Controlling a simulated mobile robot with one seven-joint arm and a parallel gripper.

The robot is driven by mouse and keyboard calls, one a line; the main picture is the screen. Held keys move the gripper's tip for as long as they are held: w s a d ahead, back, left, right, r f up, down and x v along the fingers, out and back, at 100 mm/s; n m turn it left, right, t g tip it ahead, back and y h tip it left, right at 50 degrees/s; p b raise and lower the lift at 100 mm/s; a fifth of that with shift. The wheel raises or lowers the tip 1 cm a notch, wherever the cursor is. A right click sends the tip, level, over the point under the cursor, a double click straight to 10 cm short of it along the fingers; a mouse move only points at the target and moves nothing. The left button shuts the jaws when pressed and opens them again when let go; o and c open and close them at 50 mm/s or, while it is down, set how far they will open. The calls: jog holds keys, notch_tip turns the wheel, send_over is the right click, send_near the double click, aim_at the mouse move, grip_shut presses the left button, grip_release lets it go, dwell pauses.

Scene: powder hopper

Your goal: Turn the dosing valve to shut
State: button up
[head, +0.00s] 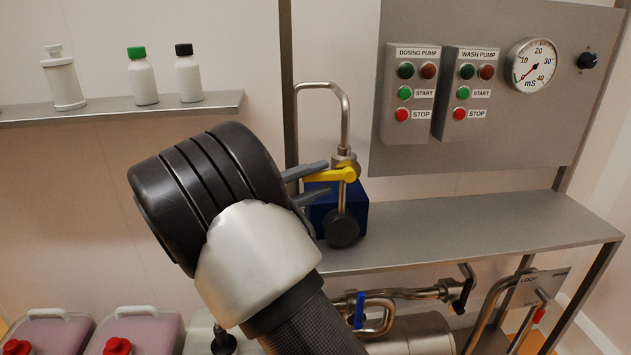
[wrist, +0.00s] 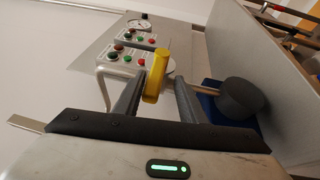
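The dosing valve's yellow lever (head: 330,175) sticks out to the left, roughly level, from a steel fitting (head: 346,160) on a bent pipe above the shelf. In the wrist view the yellow lever (wrist: 157,75) stands between the two finger ends, with a gap seen on each side. My gripper (head: 326,178) reaches in from the left with its fingers apart, one above and one below the lever. I cannot tell whether either finger touches it. A blue box (head: 318,212) and a dark round part (head: 341,229) sit below the lever.
A grey panel (head: 480,155) with dosing and wash pump buttons and a gauge (head: 534,63) is to the right. The steel shelf (head: 480,225) is bare there. A blue-handled valve (head: 360,310) and pipes lie below. Bottles stand on the left wall shelf (head: 60,117).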

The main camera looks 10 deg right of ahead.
jog(key=shift+a, duration=0.1)
jog(key=p+v, duration=0.1)
jog(key=v, duration=1.6)
jog(key=shift+a, duration=0.1)
